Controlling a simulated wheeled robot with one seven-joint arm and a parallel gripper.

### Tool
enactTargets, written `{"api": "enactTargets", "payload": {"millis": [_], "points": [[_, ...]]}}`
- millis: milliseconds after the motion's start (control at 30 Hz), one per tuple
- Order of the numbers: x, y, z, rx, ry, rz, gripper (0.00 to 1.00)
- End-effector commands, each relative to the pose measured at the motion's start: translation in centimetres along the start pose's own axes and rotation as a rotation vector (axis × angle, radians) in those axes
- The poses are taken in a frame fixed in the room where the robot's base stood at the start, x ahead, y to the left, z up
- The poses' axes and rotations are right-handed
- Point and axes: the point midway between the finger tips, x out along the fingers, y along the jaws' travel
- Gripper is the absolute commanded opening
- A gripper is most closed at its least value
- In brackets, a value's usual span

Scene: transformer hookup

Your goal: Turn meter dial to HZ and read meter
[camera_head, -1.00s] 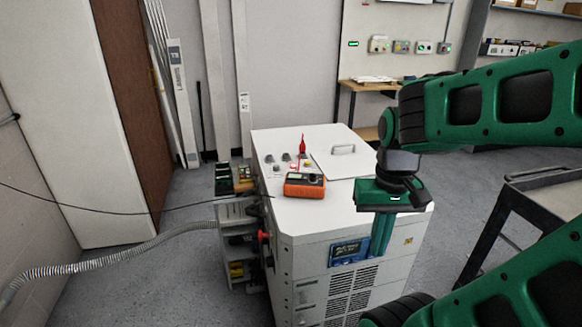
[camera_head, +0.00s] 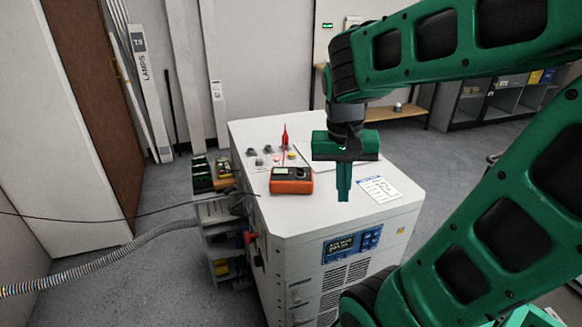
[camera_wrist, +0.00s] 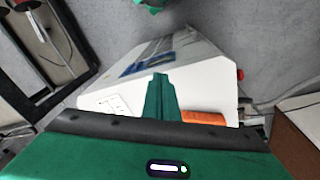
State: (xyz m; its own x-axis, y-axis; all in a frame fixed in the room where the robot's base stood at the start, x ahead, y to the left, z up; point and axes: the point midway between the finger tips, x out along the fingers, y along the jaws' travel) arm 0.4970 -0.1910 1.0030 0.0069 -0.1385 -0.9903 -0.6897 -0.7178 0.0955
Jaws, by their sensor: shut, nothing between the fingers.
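The orange multimeter (camera_head: 291,181) lies on the white top of the transformer cabinet (camera_head: 300,215). Its dial and display are too small to read in the head view. My gripper (camera_head: 343,197) points down above the cabinet top, to the right of the meter and apart from it. Its fingers are together with nothing between them. In the wrist view the closed fingers (camera_wrist: 160,82) show over the cabinet, and part of the orange meter (camera_wrist: 204,118) shows beside them, partly hidden by my gripper body.
A red probe or clip (camera_head: 285,137) stands behind the meter near several grey terminals (camera_head: 267,149). A printed card (camera_head: 380,189) lies right of my gripper. A shelf cart (camera_head: 220,235) stands against the cabinet's left side. A grey hose (camera_head: 110,266) and a black cable run leftward.

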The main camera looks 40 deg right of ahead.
Motion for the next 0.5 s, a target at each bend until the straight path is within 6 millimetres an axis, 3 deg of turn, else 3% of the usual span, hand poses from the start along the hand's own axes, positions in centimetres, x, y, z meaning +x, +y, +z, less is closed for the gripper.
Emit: {"api": "enactTargets", "payload": {"millis": [100, 200, 333, 500], "points": [[-1.8, -4.9, -4.4, 0.128, 0.090, 0.038, 0.00], [-3.0, -9.0, -7.0, 0.233, 0.158, 0.040, 0.00], [-4.0, -13.4, -8.8, 0.340, 0.220, 0.024, 0.00], [-4.4, -16.0, -9.7, 0.406, 0.252, 0.009, 0.00]]}}
